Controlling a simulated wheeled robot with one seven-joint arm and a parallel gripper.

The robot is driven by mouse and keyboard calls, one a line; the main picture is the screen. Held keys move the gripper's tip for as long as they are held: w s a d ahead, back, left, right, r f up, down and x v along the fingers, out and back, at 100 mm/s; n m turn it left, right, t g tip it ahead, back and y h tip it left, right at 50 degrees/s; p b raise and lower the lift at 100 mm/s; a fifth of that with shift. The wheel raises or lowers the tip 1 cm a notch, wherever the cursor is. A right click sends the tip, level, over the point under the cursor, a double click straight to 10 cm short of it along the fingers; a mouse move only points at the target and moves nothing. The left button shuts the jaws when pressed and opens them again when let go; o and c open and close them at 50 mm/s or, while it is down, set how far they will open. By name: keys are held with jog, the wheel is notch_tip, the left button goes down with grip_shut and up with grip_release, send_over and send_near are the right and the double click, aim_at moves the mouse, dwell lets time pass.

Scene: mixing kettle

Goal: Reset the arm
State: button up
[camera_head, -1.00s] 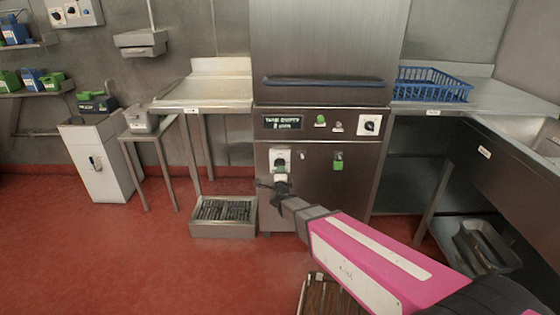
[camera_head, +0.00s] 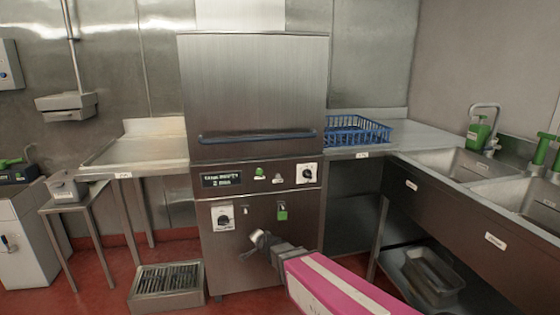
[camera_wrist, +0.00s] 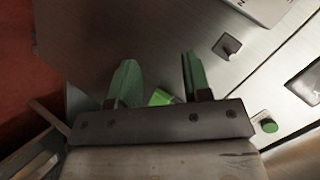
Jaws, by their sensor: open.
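My gripper (camera_head: 262,240) is open and empty in front of the lower front panel of a steel machine (camera_head: 250,95). A green switch (camera_head: 282,210) sits above and to the right of the gripper. My pink arm comes in from the lower right. In the wrist view my gripper's (camera_wrist: 157,70) two green-tipped fingers are spread, with nothing held between them. A small green part shows behind the fingers, and what it belongs to is unclear.
A steel counter with a blue rack (camera_head: 352,130) and sinks (camera_head: 455,163) stands right of the machine. A slatted metal box (camera_head: 168,282) sits on the floor at left. A small table (camera_head: 62,203) stands farther left. Red floor (camera_head: 100,270) is clear there.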

jog(key=s+d+n+g+h, duration=0.1)
jog(key=s+d+n+g, duration=0.1)
jog(key=s+d, duration=0.4)
jog(key=s+d+n+g+h, duration=0.2)
jog(key=s+d+g, duration=0.3)
jog(key=d, duration=0.9)
jog(key=s+d+f+n+g+h, duration=0.1)
jog(key=s+d+g, duration=0.3)
jog(key=d, duration=0.5)
jog(key=s+n+h, duration=0.1)
jog(key=s, duration=0.1)
jog(key=shift+s+d+n, duration=0.3)
jog(key=shift+s+d, duration=0.05)
jog(key=shift+d, duration=0.05)
